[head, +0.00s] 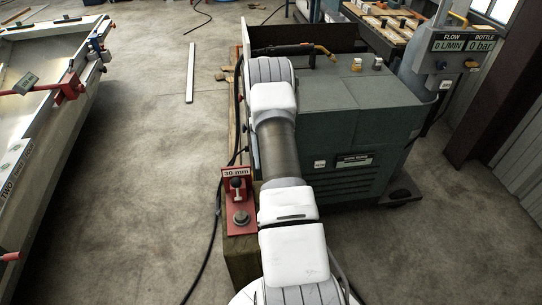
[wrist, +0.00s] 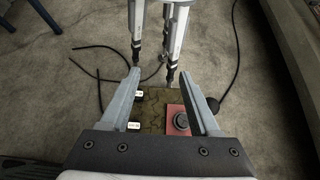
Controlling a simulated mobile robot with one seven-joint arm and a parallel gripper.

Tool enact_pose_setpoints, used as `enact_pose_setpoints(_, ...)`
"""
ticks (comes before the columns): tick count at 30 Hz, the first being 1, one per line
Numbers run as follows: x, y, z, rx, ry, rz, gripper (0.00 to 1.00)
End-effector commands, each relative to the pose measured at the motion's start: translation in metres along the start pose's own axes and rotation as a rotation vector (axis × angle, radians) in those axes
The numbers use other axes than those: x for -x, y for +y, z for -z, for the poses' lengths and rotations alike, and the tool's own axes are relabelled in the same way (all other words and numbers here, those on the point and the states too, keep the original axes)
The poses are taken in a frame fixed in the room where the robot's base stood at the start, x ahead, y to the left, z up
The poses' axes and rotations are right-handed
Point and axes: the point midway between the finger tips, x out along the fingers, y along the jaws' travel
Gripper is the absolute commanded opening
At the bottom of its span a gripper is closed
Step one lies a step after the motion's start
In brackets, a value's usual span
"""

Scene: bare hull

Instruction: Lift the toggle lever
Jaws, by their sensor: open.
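In the head view a red bracket (head: 240,213) marked "30 mm" carries a small upright black-knobbed part (head: 237,185), which may be the toggle lever, and a round dark knob (head: 241,218). In the wrist view a red plate (wrist: 173,109) with a round dark knob (wrist: 180,121) lies beyond the open jaws, nearer the right finger. Small black parts with white labels (wrist: 134,126) show near the left finger; I cannot tell whether one is a lever. My gripper (wrist: 160,72) is open, with nothing visible between its fingertips. In the head view my gripper is hidden by my arm.
A green-grey machine cabinet (head: 345,110) stands right of my arm, with a torch (head: 300,49) on top. A pale boat-like hull (head: 45,120) is at left. Dark hoses cross the floor; the middle-left floor is mostly clear.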

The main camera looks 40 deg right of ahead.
Motion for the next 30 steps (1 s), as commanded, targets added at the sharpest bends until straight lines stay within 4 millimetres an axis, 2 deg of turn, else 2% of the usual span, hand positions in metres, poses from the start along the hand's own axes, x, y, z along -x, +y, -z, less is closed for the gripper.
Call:
enact_pose_setpoints(4,0.001,0.009,-0.007,0.0,0.0,0.0,0.62)
enact_pose_setpoints(12,0.001,0.01,-0.007,0.0,0.0,0.0,0.62)
enact_pose_setpoints(13,0.001,0.01,-0.007,0.0,0.0,0.0,0.61)
enact_pose_setpoints(17,-0.011,0.011,-0.003,-0.012,-0.021,0.035,0.37)
enact_pose_setpoints(20,-0.042,0.013,0.008,-0.053,-0.083,0.144,0.19)
enact_pose_setpoints(23,-0.088,0.01,0.021,-0.129,-0.193,0.331,0.01)
enact_pose_setpoints(24,-0.106,0.006,0.026,-0.165,-0.248,0.42,0.0)
enact_pose_setpoints(27,-0.144,-0.004,0.035,-0.264,-0.395,0.64,0.0)
enact_pose_setpoints(30,-0.171,-0.015,0.042,-0.363,-0.558,0.854,0.0)
